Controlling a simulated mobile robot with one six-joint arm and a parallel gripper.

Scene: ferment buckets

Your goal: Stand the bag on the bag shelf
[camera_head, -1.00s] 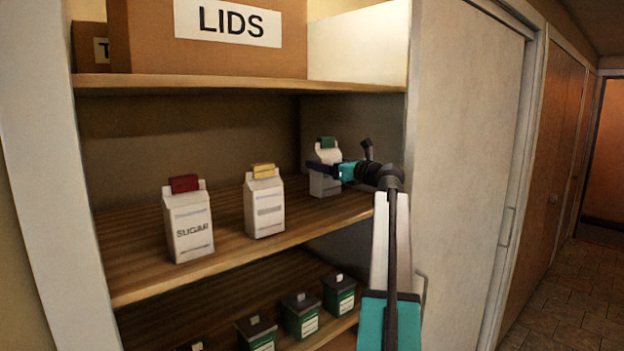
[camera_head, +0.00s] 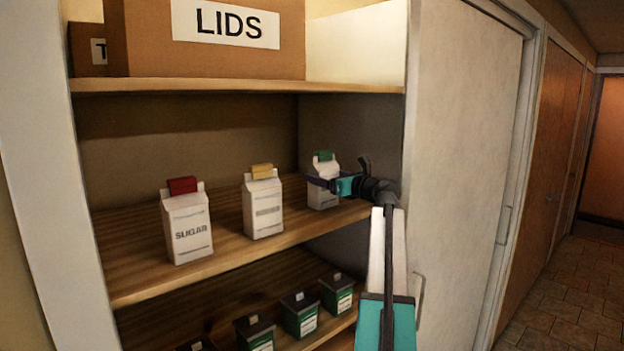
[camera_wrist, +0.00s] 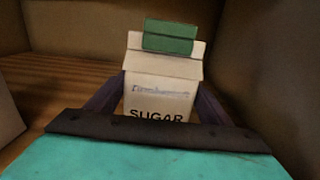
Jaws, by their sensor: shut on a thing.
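A white sugar bag with a green clip (camera_head: 322,187) is upright at the right end of the middle shelf (camera_head: 130,285). My gripper (camera_head: 318,183) is around this bag, with one finger on each side, and is shut on it. The wrist view shows the bag (camera_wrist: 160,90) upright between the dark fingers, its "SUGAR" print partly hidden by my gripper (camera_wrist: 158,100). Its base seems to be at the shelf surface, but I cannot tell whether it touches. A red-clipped bag (camera_head: 187,225) and a yellow-clipped bag (camera_head: 263,207) stand to its left.
A shelf above holds a LIDS box (camera_head: 205,45). Dark green-labelled containers (camera_head: 300,315) stand on the shelf below. The cupboard's side wall (camera_head: 365,135) is close on the right. Bare shelf lies between the bags.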

